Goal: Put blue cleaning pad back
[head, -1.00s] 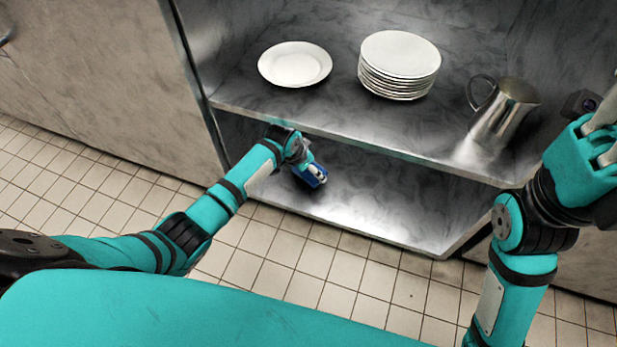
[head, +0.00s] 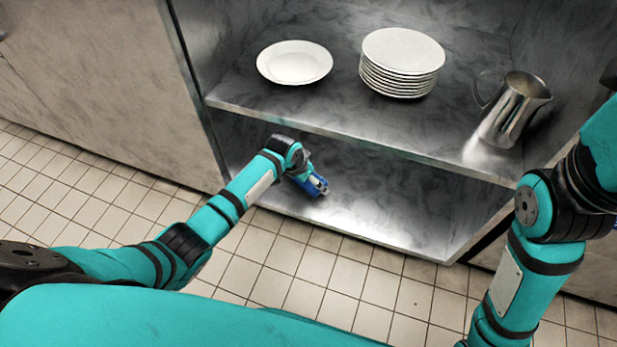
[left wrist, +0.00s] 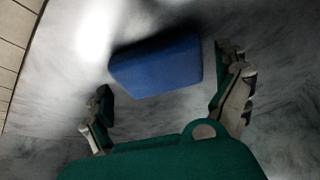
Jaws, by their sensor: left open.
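The blue cleaning pad (left wrist: 157,68) lies on the lower shelf in the left wrist view, just beyond and between the fingertips. My left gripper (left wrist: 168,90) is open, with a finger to either side of the pad and a gap on both sides. In the head view the pad (head: 311,187) shows partly at the end of my left gripper (head: 312,185), which reaches in under the upper shelf. The gripper hides part of the pad there. My right arm stands at the right edge of the head view, and its gripper is outside the picture.
The upper shelf (head: 330,115) holds a single white plate (head: 294,63), a stack of white plates (head: 402,64) and a metal pitcher (head: 514,108). Its front edge lies above my left forearm. The lower shelf (head: 400,205) is bare to the right of the pad.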

